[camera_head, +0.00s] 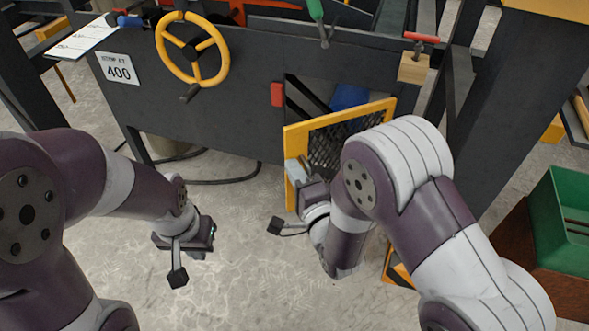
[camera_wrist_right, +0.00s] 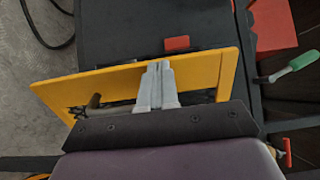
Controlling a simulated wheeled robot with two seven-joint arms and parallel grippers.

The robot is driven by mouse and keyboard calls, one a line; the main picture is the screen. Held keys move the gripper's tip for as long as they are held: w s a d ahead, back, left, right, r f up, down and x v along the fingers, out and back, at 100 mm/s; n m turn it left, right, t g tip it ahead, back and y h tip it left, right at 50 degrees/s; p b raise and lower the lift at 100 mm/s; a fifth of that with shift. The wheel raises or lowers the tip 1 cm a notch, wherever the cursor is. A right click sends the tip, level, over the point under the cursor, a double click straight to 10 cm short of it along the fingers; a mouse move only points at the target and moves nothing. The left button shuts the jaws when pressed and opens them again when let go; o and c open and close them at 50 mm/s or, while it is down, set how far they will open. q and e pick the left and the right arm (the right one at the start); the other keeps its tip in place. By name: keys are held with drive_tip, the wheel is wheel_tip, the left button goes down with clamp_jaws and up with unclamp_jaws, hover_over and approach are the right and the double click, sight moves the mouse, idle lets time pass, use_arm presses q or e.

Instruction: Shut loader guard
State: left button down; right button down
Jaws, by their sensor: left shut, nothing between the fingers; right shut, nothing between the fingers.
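The loader guard (camera_head: 305,140) is a yellow frame with dark mesh, standing out at an angle from the front of the dark machine, with the opening partly visible behind it. My right gripper (camera_head: 297,170) is shut and empty, with its fingertips at the guard's left edge. In the right wrist view the shut fingers (camera_wrist_right: 157,70) lie over the yellow frame (camera_wrist_right: 205,72); I cannot tell whether they touch it. My right arm hides the guard's lower right part. My left gripper (camera_head: 183,243) is shut and empty, hanging low over the floor, away from the guard.
A yellow handwheel (camera_head: 192,50) and a red block (camera_head: 277,94) are on the machine front (camera_head: 240,110). A wooden block with a red handle (camera_head: 413,67) sits upper right. A green bin (camera_head: 565,215) stands at the right. The floor before the machine is clear.

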drive_tip(key=shift+w+a+r+m+t+h+b, duration=0.15)
drive_tip(key=shift+w+a+m+h+b, duration=0.6)
drive_tip(key=shift+w+h, duration=1.7)
drive_tip(key=shift+w+a+r+m+t+h+b, duration=0.2)
drive_tip(key=shift+w+m+h+b, duration=1.15)
drive_tip(key=shift+w, duration=2.15)
drive_tip(key=shift+w+a+f+m+t+h+b, duration=0.1)
drive_tip(key=shift+w+a+m+t+h+b, duration=0.25)
drive_tip(key=shift+w+m+h, duration=1.95)
